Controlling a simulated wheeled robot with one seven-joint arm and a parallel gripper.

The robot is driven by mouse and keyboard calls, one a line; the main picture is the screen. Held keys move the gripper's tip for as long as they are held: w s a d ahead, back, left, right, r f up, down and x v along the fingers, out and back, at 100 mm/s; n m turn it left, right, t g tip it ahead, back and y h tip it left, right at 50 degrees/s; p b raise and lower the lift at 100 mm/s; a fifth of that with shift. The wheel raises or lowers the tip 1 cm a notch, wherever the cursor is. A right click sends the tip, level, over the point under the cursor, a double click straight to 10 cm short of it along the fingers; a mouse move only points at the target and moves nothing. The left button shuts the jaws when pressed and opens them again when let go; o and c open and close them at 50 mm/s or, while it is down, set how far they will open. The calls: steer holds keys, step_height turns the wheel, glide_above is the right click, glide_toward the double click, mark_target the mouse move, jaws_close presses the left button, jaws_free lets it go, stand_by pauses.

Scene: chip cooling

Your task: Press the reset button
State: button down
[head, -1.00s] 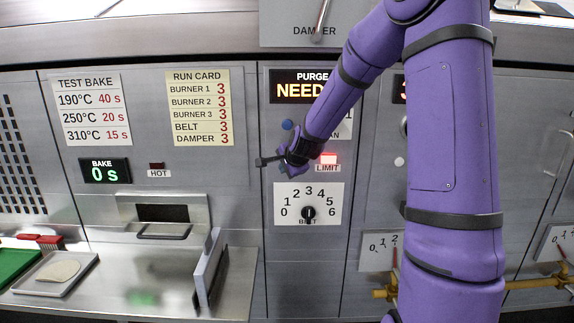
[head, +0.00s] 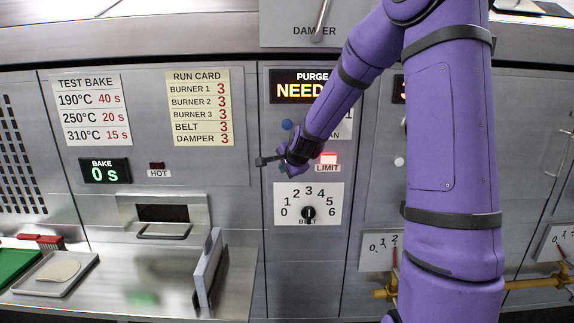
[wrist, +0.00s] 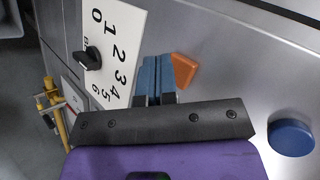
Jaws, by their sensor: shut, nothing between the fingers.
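No label reading reset is legible. A blue round button (head: 287,124) sits on the panel above my gripper; it also shows at the right in the wrist view (wrist: 291,137). An orange angular piece (wrist: 185,70) stands on the panel beside my fingertips in the wrist view; I cannot tell what it is. My gripper (head: 283,167) is shut and empty, close to the panel above the belt dial (head: 308,213). Its blue fingertips (wrist: 156,62) are together; I cannot tell whether they touch the panel. My gripper hides the panel behind it in the head view.
A lit red LIMIT lamp (head: 328,159) is right of my gripper. The PURGE display (head: 298,91) is partly covered by my arm. The black belt knob also shows in the wrist view (wrist: 88,58). A tray (head: 57,273) with a pale disc lies lower left.

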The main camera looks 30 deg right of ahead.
steer(key=shift+w+d, duration=0.1)
steer(key=shift+w, duration=0.1)
steer(key=shift+w+d, duration=0.3)
steer(key=shift+w, duration=0.1)
stand_by(0.9)
steer(key=shift+s, duration=0.1)
steer(key=shift+s+a, duration=0.45)
steer(key=shift+s, duration=0.2)
steer(key=shift+s+a, duration=0.75)
steer(key=shift+s, duration=0.3)
steer(key=shift+s+a, duration=0.7)
steer(key=shift+s, duration=0.3)
